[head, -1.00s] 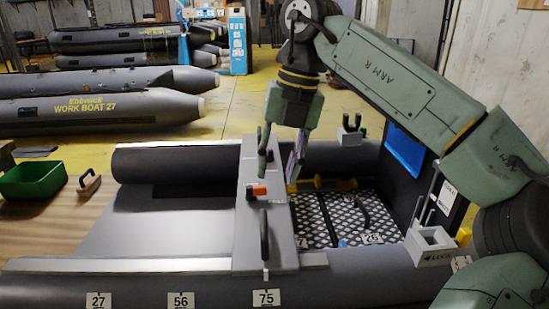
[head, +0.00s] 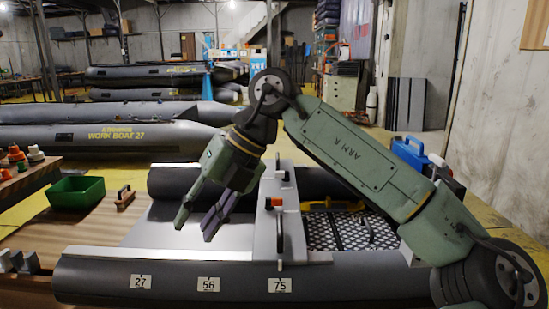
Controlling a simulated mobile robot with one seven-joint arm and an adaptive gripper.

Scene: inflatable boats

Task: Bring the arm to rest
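My arm (head: 345,158) reaches from the lower right, up to an elbow-like joint and down to the left. My gripper (head: 203,222) hangs tilted down to the left over the grey boat's flat floor (head: 160,233), left of the boat's cross bench (head: 268,215). Its fingers are spread apart, with nothing visible between them. The fingertips appear above the floor; the exact gap cannot be told. The grey inflatable boat (head: 100,280) lies across the front, with number plates on its near tube.
A green bin (head: 77,194) and a wooden-handled tool (head: 125,197) sit on the wooden surface at left. A blue case (head: 410,153) stands behind my arm. A checkered plate (head: 350,231) lies right of the bench. More boats (head: 110,135) lie behind.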

